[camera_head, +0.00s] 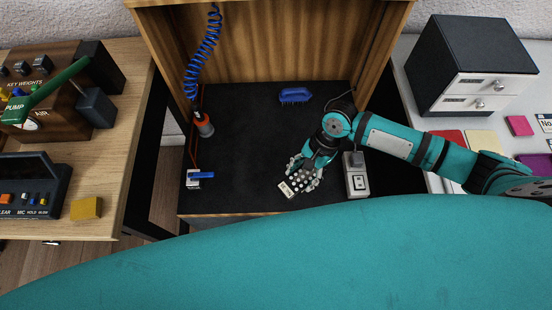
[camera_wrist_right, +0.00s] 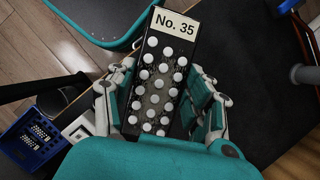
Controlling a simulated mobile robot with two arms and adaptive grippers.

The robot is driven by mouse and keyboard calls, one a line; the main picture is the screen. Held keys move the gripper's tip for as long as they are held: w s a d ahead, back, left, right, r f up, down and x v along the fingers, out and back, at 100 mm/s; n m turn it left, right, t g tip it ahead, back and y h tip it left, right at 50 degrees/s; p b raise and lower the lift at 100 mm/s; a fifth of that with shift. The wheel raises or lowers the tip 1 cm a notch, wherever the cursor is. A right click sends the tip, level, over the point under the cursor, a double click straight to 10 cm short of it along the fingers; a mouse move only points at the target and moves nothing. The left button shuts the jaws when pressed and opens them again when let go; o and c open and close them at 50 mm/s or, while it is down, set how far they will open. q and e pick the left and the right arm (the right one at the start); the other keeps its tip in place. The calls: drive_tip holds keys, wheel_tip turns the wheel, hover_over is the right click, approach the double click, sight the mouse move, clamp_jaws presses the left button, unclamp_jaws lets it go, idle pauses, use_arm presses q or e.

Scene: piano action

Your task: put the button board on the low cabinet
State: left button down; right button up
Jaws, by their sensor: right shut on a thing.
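The button board (camera_head: 299,184) is a small black board with rows of white round buttons. In the right wrist view the board (camera_wrist_right: 158,75) shows a label reading "No. 35" at its far end. My right gripper (camera_head: 304,181) is shut on it, with fingers along both long sides in the wrist view (camera_wrist_right: 163,105). The board is over the front part of a black worktop (camera_head: 245,140); I cannot tell its height above it. A small cabinet (camera_head: 470,65) with a black top and white drawers stands on the right table. My left gripper is not in view.
The worktop has wooden side and back panels. The left table (camera_head: 125,125) holds control boxes. Coloured cards lie on the right table.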

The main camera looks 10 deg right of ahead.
drive_tip(key=d+f+m+t, duration=0.1)
drive_tip(key=f+m, duration=0.1)
drive_tip(key=d+f+m+t, duration=0.1)
drive_tip(key=f+m, duration=0.1)
drive_tip(key=s+d+f+m, duration=0.1)
drive_tip(key=f+m, duration=0.1)
drive_tip(key=m, duration=0.1)
drive_tip(key=shift+d+f+t+b, duration=0.2)
drive_tip(key=shift+t+b, duration=0.15)
drive_tip(key=shift+t, duration=0.05)
drive_tip(key=b, duration=0.2)
hover_over(270, 163)
drive_tip(key=d, duration=0.1)
drive_tip(key=shift+s+d+f, duration=0.2)
drive_tip(key=shift+f, duration=0.6)
drive_tip(key=shift+f+b, duration=0.55)
drive_tip(key=shift+f, duration=1.2)
drive_tip(key=shift+f, duration=0.15)
drive_tip(key=o, duration=1.3)
drive_tip(key=p+v, duration=0.2)
drive_tip(key=v, duration=1)
drive_tip(key=shift+d+p, duration=0.1)
drive_tip(key=shift+p, duration=0.3)
